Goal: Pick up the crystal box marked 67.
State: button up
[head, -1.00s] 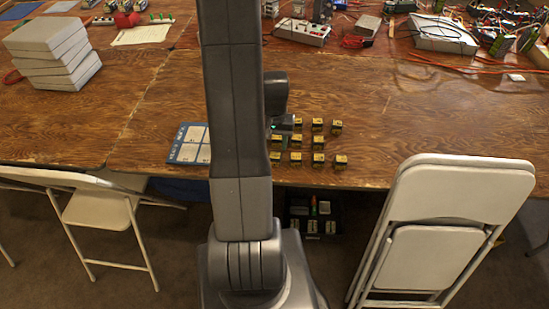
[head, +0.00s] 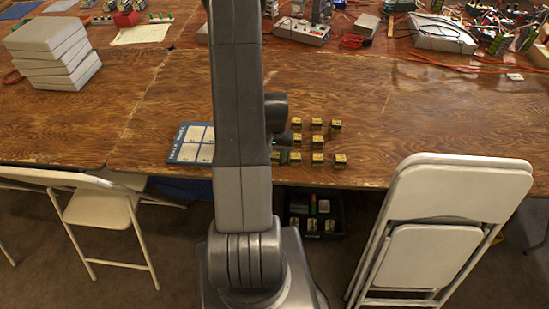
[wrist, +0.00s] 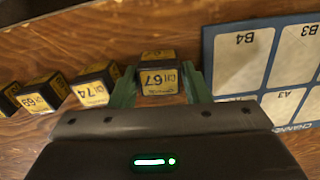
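The crystal box marked 67 (wrist: 158,79) is a small dark box with a yellow label, standing on the wooden table in the wrist view. The two green fingers of my gripper (wrist: 160,86) are on either side of it, very near its sides. The fingers are apart, and I see no clear sign of them squeezing the box. In the head view my arm hides most of the gripper, and I cannot tell box 67 from the others there.
A box marked 74 (wrist: 95,85) and a box marked 69 (wrist: 43,92) stand in a row left of the fingers. A blue and white card (wrist: 262,62) lies close on the right. Several similar boxes (head: 318,140) stand near the table's front edge. A folded white chair (head: 455,195) stands front right.

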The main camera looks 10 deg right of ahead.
jog(key=c, duration=0.6)
jog(key=shift+r, duration=0.15)
